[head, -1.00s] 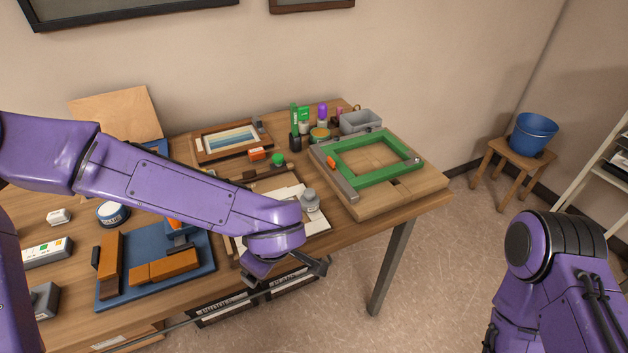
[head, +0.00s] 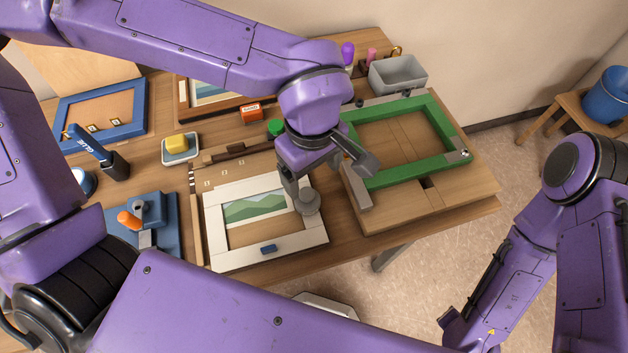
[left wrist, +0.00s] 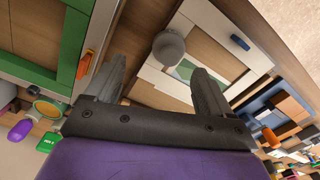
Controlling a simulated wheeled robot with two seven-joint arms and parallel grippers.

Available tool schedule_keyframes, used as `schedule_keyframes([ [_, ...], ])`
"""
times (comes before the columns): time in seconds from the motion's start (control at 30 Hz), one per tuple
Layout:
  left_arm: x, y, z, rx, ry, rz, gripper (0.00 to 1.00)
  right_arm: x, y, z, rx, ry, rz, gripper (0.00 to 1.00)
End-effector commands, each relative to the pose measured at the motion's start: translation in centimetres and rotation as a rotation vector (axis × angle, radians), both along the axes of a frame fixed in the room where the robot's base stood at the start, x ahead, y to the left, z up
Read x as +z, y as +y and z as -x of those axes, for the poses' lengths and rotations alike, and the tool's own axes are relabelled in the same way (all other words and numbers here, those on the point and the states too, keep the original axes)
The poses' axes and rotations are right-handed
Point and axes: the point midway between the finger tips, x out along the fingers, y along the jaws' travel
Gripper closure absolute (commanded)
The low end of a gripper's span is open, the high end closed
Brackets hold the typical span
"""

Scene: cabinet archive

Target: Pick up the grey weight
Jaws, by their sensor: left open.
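The grey weight (head: 306,201) is a small round knobbed piece at the right side of a white picture frame (head: 222,262) lying on the table. My left gripper (head: 328,184) is open above and beside it, with one finger partly hiding it in the head view. In the left wrist view the weight (left wrist: 168,47) shows just beyond and between the two spread fingertips of the gripper (left wrist: 158,69), with nothing held. I cannot tell whether a finger touches it. My right gripper is not in view.
A green frame (head: 400,180) on a wooden board lies right of the left gripper. A grey bin (head: 398,75) stands behind it.

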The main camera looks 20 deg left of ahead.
Motion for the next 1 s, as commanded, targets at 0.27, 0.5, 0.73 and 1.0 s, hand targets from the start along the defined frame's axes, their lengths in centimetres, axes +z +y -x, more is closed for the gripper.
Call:
schedule_keyframes([
  [0.27, -4.1, 0.6, -0.5, -0.001, 0.011, -0.003, 0.18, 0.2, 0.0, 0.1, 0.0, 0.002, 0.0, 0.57],
  [0.5, -7.3, 0.7, -0.6, -0.003, 0.01, -0.001, 0.18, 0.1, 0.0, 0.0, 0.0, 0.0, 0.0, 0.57],
  [0.73, -7.3, 0.7, -0.6, -0.002, 0.009, 0.0, 0.31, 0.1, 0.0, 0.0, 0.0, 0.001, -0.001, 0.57],
  [1.0, -7.3, 0.6, -0.6, -0.002, 0.008, 0.001, 1.0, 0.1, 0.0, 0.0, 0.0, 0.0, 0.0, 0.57],
])
